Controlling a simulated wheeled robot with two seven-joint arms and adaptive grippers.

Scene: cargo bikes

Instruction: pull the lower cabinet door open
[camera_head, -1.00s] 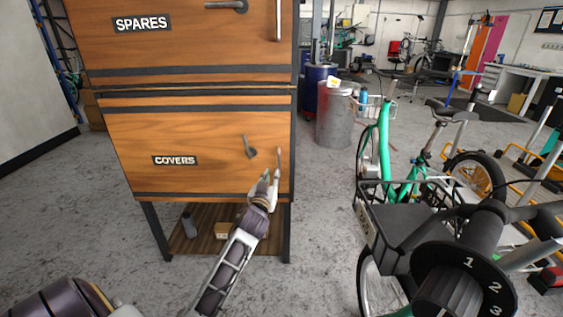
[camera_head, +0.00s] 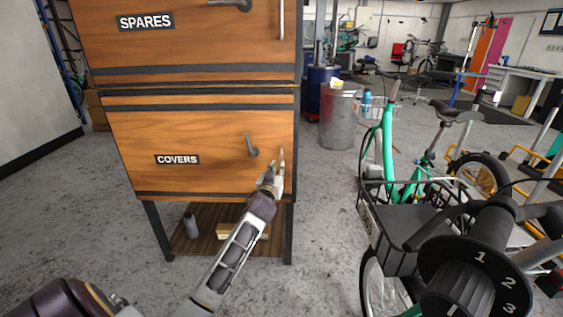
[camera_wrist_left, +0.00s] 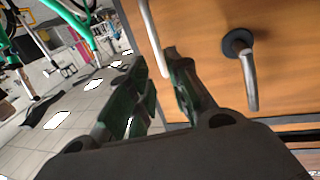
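The lower cabinet door (camera_head: 180,130) is wood with a COVERS label and looks closed. Its lever (camera_head: 252,146) hangs steeply down; it also shows in the wrist view (camera_wrist_left: 247,72). A thin vertical pull bar (camera_head: 282,155) is near the door's right edge. My left gripper (camera_head: 275,164) is at this bar, right of and below the lever. In the left wrist view the fingers (camera_wrist_left: 158,72) are apart, with the lower end of the bar (camera_wrist_left: 153,38) between their tips, nearer the right finger. Contact cannot be told. My right gripper is out of view.
The upper SPARES door (camera_head: 200,40) is above, its lever (camera_head: 230,4) level. A bottle (camera_head: 190,226) and a small box (camera_head: 228,230) sit on the low shelf (camera_head: 208,245). A green cargo bike (camera_head: 388,150) stands right; a grey drum (camera_head: 338,118) is behind. Floor between is clear.

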